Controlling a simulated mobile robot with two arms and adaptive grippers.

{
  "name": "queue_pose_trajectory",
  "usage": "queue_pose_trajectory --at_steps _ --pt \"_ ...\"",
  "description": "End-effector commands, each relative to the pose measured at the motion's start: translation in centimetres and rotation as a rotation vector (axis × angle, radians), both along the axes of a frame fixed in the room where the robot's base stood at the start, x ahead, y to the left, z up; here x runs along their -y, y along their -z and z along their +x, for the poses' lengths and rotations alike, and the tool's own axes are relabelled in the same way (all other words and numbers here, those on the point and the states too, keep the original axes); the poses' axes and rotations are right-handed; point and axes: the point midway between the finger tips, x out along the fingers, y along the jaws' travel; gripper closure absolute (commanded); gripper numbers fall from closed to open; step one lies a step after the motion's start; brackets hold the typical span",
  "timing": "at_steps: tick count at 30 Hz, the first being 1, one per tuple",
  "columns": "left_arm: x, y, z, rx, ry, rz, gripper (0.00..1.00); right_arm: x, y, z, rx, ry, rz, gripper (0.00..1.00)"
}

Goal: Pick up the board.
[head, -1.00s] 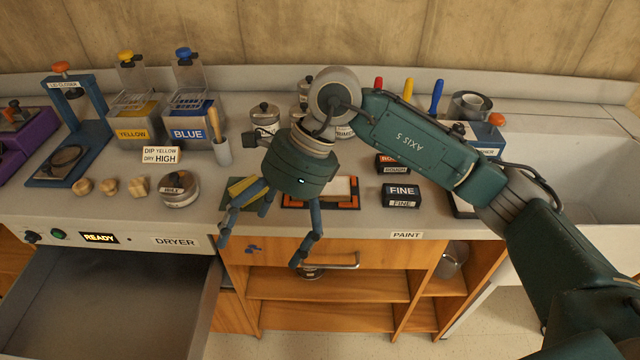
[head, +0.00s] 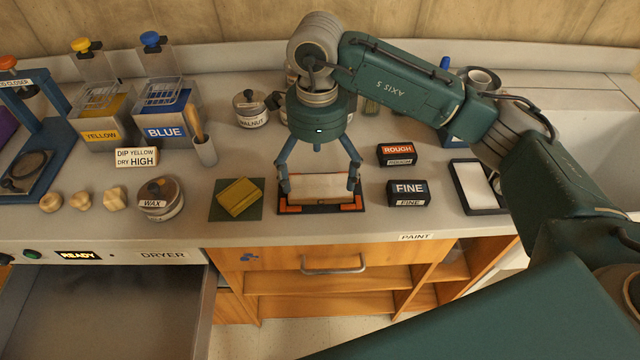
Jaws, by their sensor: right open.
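The board (head: 321,187) is a pale wooden block lying flat in a dark holder with orange corners (head: 347,207) on the counter. My right gripper (head: 320,186) is open and points down over the board. Its fingers are spread, one near the board's left end and one near its right end. I cannot tell whether the fingertips touch the board. The upper part of the gripper hides nothing of the board's front edge. My left gripper is not in view.
A yellow sponge (head: 239,197) on a green mat lies left of the board. The ROUGH block (head: 397,155) and FINE block (head: 408,193) stand to the right, before a white-filled tray (head: 478,186). A wax tin (head: 160,198) is further left. The dryer drawer (head: 110,310) stands open below.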

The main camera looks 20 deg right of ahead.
Motion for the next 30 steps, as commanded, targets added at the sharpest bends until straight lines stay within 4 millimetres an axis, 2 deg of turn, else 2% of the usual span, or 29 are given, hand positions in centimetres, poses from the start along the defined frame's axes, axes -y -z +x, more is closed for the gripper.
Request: queue_pose_trajectory --at_steps 2,4,9,13,17,22,30 --pt "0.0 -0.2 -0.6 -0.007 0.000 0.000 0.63 0.0 0.4 0.0 0.000 0.000 0.001 0.01" --pt "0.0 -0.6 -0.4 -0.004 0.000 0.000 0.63 0.1 0.9 -0.1 -0.002 0.001 0.001 0.01" --pt "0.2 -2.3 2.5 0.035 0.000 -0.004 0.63 0.7 3.3 -0.5 -0.004 0.001 0.000 0.01" --pt "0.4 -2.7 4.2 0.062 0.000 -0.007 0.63 0.6 5.0 -0.4 -0.001 0.002 0.000 0.01" --pt "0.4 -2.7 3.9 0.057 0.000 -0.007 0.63 0.5 5.6 -0.3 0.002 0.000 0.002 0.01" --pt "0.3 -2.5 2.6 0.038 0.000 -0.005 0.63 0.5 5.6 -0.3 0.002 0.000 0.002 0.01" --pt "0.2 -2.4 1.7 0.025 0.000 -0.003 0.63 0.5 5.6 -0.3 0.002 0.000 0.002 0.52"
